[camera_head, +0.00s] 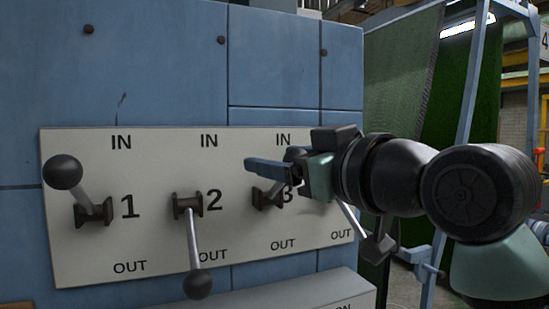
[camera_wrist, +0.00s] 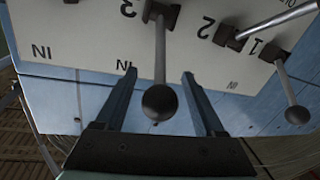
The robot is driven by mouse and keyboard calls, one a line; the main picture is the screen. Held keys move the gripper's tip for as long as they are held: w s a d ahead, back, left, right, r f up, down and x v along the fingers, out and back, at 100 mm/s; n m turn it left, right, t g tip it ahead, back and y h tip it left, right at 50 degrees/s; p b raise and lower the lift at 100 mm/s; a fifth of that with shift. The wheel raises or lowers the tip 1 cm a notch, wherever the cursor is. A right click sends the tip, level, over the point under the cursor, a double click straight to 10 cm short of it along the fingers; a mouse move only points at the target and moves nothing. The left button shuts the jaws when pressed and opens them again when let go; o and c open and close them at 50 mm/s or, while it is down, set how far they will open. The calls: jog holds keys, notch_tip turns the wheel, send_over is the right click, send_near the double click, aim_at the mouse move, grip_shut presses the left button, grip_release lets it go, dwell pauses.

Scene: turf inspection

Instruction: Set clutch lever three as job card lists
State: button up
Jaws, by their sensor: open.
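Clutch lever three (camera_head: 268,197) is on the pale panel, its rod tilted up toward IN. Its upper part is largely hidden behind my gripper in the head view. In the wrist view, which shows the panel upside down, lever three's dark ball knob (camera_wrist: 160,102) lies between my two blue fingers, with gaps on both sides. My gripper (camera_head: 270,170) is open around the lever and not closed on it; its fingers also show in the wrist view (camera_wrist: 158,76). No job card is in view.
Lever 1 (camera_head: 64,172) is up toward IN, left of lever three. Lever 2 (camera_head: 195,250) hangs down toward OUT. A further lever (camera_head: 378,247) shows partly below my wrist, pointing down. The pale panel (camera_head: 80,250) sits on a blue machine face; a ledge (camera_head: 310,290) juts below.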

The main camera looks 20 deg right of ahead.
jog(key=shift+s, duration=0.15)
jog(key=shift+c, duration=0.4)
grip_shut()
dwell(0.8)
